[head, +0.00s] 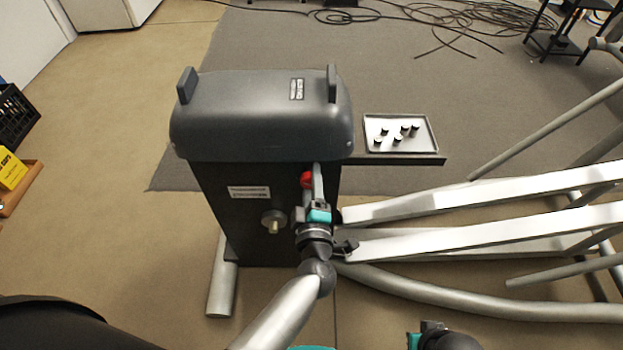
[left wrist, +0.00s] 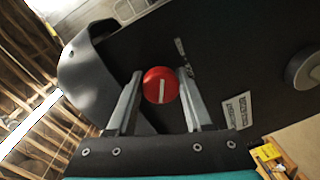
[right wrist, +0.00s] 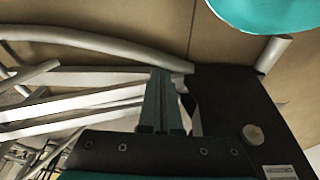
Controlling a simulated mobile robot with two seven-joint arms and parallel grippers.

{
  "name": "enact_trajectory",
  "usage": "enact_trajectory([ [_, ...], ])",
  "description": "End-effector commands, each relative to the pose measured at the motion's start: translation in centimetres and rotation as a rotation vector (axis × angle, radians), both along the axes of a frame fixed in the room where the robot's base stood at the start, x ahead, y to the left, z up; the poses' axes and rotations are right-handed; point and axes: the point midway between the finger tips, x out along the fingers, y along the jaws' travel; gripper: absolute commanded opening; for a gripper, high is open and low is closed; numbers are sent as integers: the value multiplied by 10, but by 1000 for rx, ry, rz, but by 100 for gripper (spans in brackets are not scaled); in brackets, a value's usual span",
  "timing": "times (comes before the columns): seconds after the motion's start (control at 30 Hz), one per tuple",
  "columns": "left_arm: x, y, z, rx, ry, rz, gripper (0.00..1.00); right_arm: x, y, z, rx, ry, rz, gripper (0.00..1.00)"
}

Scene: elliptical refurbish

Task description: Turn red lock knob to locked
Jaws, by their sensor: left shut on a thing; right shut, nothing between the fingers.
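The red lock knob (head: 306,180) is on the front face of the dark machine housing (head: 262,115). In the left wrist view the knob (left wrist: 153,77) is round with a white line, which runs almost upright in that picture. My left gripper (head: 313,178) reaches the knob from the front. Its two fingers are on either side of the knob in the left wrist view and are shut on it. My right gripper is shut and empty, its fingers together in the right wrist view (right wrist: 161,80); only part of it shows at the bottom edge of the head view.
A round grey knob (head: 274,221) is on the same face, below a white label (head: 248,192). A tray (head: 432,143) with several small black parts sits at the housing's right. Light metal rails (head: 480,197) extend right. Cables lie on the floor behind.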

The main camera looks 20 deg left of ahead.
Motion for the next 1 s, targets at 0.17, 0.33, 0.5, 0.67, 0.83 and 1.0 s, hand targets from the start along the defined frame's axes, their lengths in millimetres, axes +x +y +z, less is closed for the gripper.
enact_trajectory([
  [0.17,-1,2,-1,-159,-43,7,0,0,0,-1,0,1,0,0],
  [0.33,-1,2,-1,-292,-81,6,0,0,0,-1,1,1,0,0],
  [0.5,-1,2,-1,-397,-110,5,0,3,1,3,2,-6,0,0],
  [0.67,-1,2,-1,-466,-131,5,0,6,2,8,4,-19,1,0],
  [0.83,-1,2,-1,-507,-142,4,0,5,2,9,4,-17,0,0],
  [1.0,-1,2,-1,-524,-146,4,0,4,1,9,3,-12,0,0],
])
